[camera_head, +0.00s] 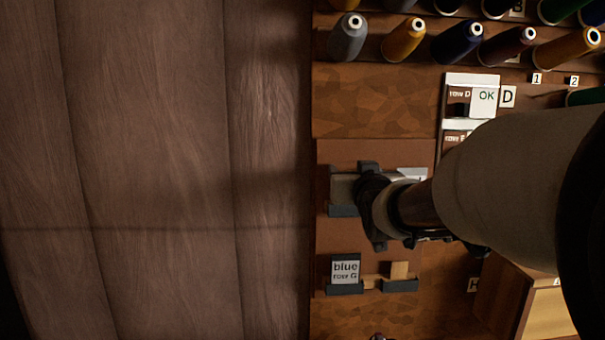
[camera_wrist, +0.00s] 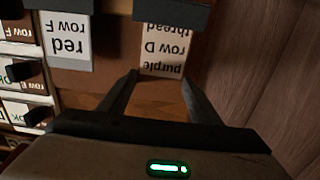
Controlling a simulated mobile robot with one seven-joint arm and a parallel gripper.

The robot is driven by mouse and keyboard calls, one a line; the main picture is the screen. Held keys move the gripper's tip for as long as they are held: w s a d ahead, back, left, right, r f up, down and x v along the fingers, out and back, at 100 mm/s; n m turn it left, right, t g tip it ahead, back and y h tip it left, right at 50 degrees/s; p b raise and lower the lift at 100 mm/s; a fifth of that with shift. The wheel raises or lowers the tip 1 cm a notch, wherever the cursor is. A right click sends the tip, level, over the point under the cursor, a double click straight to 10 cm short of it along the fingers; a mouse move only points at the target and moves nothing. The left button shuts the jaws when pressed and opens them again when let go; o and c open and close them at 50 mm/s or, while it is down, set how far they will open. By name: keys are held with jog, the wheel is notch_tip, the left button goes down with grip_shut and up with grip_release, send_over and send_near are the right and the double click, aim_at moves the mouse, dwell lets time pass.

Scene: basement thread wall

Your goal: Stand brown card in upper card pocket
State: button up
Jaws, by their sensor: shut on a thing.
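A pale brown card (camera_wrist: 163,50) reading "purple row D thread" shows upside down in the wrist view. My gripper (camera_wrist: 161,80) is shut on it, one finger at each side edge. The card's foot meets a dark upper card pocket (camera_wrist: 172,12); I cannot tell how deep it sits. In the head view my gripper (camera_head: 371,205) is in front of the upper pocket (camera_head: 343,211) and hides much of the card. A grey-white card (camera_wrist: 65,42) reading "red row F" stands beside it in another dark pocket.
Below, a "blue row G" card (camera_head: 345,270) and a small tan piece (camera_head: 400,270) stand in dark holders. Thread spools (camera_head: 403,38) line the wall above. A board with row labels and an OK tag (camera_head: 483,98) is to the right. Wood panelling (camera_head: 150,170) fills the left.

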jog(key=shift+f+b, duration=0.4)
jog(key=shift+b, duration=0.05)
jog(key=shift+r, duration=0.1)
jog(key=o, duration=0.8)
jog(key=shift+o, duration=0.2)
jog(key=shift+s, duration=0.15)
